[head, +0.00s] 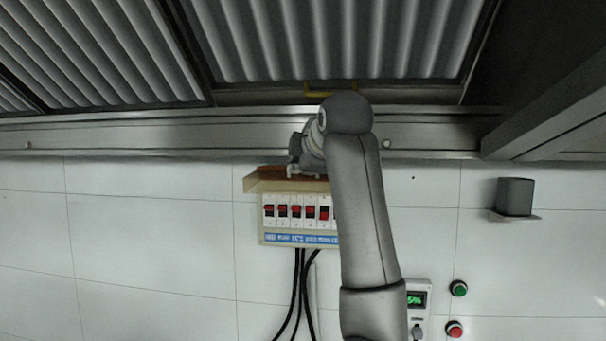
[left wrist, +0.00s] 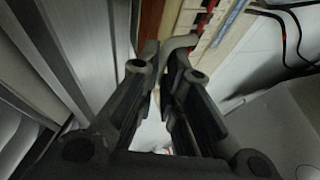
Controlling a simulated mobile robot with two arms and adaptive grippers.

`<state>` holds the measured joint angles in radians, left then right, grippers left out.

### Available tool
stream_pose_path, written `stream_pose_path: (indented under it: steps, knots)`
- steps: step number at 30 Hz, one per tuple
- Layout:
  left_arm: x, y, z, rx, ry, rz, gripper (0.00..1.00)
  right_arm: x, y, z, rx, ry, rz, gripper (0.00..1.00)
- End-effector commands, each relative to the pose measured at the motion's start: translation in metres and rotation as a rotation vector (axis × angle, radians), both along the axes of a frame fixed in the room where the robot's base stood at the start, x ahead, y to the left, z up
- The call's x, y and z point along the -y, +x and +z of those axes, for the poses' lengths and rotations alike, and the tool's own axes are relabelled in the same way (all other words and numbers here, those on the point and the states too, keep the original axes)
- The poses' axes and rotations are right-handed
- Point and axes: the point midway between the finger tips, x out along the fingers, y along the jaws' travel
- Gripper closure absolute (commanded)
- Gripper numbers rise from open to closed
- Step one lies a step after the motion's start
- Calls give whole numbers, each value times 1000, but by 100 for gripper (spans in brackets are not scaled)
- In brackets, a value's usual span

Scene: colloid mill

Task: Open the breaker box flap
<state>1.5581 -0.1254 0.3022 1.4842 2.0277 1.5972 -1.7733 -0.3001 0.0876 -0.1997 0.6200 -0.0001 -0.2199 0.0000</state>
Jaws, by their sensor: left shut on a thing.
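The breaker box (head: 262,228) is on the white tiled wall, with a row of switches with red levers (head: 296,212) exposed and a blue label strip below them. Its brownish flap (head: 265,183) stands out from the box's upper edge, seen nearly edge-on. My left gripper (head: 303,170) is at the flap, and my forearm covers the box's right part. In the left wrist view the fingers (left wrist: 168,62) are closed together at the flap's edge, beside the brown panel (left wrist: 150,20); the exact contact is dark and partly hidden. My right gripper is not in view.
A metal rail (head: 120,138) and corrugated panels (head: 340,40) lie above the box. Black cables (head: 300,285) run down from it. A small display unit (head: 417,300), a green button (head: 458,288) and a red button (head: 453,329) are at lower right. A grey block (head: 515,197) sits farther right.

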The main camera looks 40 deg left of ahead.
Motion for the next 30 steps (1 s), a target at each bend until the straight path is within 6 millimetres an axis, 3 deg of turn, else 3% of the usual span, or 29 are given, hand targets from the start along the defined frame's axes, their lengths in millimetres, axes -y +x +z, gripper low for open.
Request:
stream_pose_path:
  steps: [10, 27, 28, 30]
  knots:
    - [-1, 8, 10, -89, -61, -8, 100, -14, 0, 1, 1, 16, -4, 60]
    - [-2, 9, 11, -106, -70, -7, 100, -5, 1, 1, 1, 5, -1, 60]
    - [-2, 9, 11, -106, -70, -7, 90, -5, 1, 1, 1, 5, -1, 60]
    - [-2, 9, 12, -106, -69, -7, 81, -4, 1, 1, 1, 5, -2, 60]
